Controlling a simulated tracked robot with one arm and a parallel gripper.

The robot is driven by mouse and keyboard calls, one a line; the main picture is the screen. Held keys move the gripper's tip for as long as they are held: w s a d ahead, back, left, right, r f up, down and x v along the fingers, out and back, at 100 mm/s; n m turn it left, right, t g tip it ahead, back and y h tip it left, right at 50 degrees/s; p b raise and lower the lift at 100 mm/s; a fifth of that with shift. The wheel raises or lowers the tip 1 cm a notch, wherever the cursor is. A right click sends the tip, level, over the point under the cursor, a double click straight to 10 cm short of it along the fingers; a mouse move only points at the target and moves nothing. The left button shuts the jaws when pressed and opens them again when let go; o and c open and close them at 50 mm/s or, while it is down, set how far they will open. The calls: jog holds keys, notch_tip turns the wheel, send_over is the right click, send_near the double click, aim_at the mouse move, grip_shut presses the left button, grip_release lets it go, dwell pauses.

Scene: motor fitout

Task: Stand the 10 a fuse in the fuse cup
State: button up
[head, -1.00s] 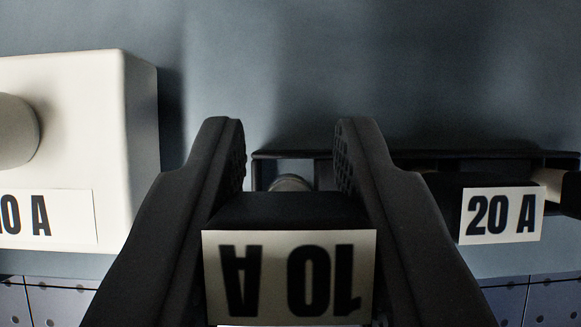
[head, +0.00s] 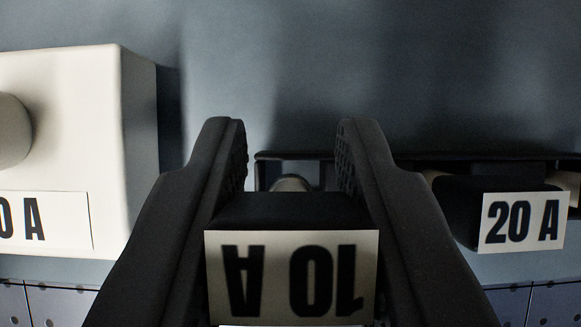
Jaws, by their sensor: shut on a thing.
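My gripper (head: 292,150) is in the middle of the head view, shut on a dark block, the 10 A fuse (head: 291,277). Its white label reads "10 A" upside down. A pale rounded end shows beyond the block, between the fingers; I cannot tell whether it belongs to the fuse. At the left stands a large white block (head: 62,130) with a round knob and a partly cut-off label ending in "0 A". I cannot tell whether it is the fuse cup.
A dark 20 A fuse (head: 522,221) lies at the right, close to my right finger. Behind it runs a low dark rack or tray (head: 440,163). Pale perforated panels (head: 60,306) run along the bottom. The grey-blue surface beyond is clear.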

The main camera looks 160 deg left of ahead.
jog(key=shift+f, duration=0.6)
jog(key=o, duration=1)
jog(key=shift+o, duration=0.2)
jog(key=p+v, duration=0.2)
jog(key=v, duration=1.1)
jog(key=shift+s+r+p, duration=0.15)
jog(key=shift+r+p, duration=0.15)
jog(key=shift+p, duration=0.1)
